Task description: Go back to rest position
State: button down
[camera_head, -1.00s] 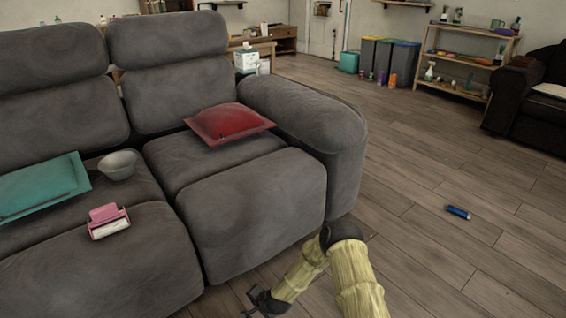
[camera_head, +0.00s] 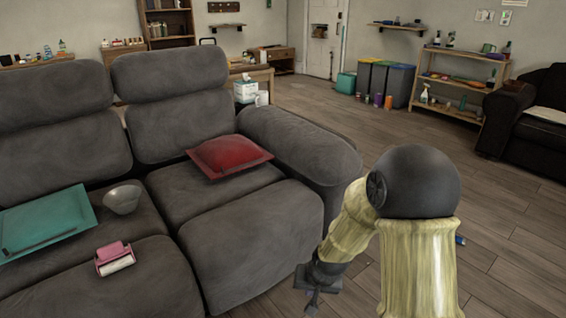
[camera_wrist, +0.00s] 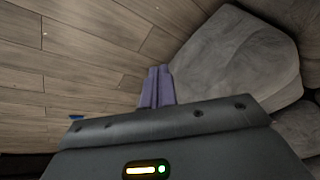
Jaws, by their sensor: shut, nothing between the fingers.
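My gripper (camera_head: 314,303) hangs at the end of my folded arm, low in the head view, in front of the grey sofa's right end. In the wrist view its fingers (camera_wrist: 156,86) are together with nothing between them. They point over the wooden floor (camera_wrist: 75,60), with the sofa (camera_wrist: 240,60) to their right. My arm's elbow is raised in the head view and hides part of the floor.
The grey sofa (camera_head: 250,235) fills the left side. It holds a red cushion (camera_head: 228,155), teal cushion (camera_head: 45,220), grey bowl (camera_head: 122,199) and pink object (camera_head: 113,257). A blue object (camera_head: 460,240) lies on the floor beside my arm. Open floor lies beyond.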

jog(key=s+d+r+n+h+p, duration=0.1)
jog(key=s+d+r+p, duration=0.25)
jog(key=s+r, duration=0.4)
jog(key=s+d+r+p, duration=0.2)
jog(key=s+d+r, duration=0.3)
jog(key=s+r, duration=0.25)
notch_tip(320, 180, up, 37)
jog(key=w+p, duration=0.1)
jog(key=p, duration=3.5)
jog(key=shift+a+r+g, duration=0.2)
jog(key=shift+a+g, duration=0.1)
jog(key=shift+g, duration=0.1)
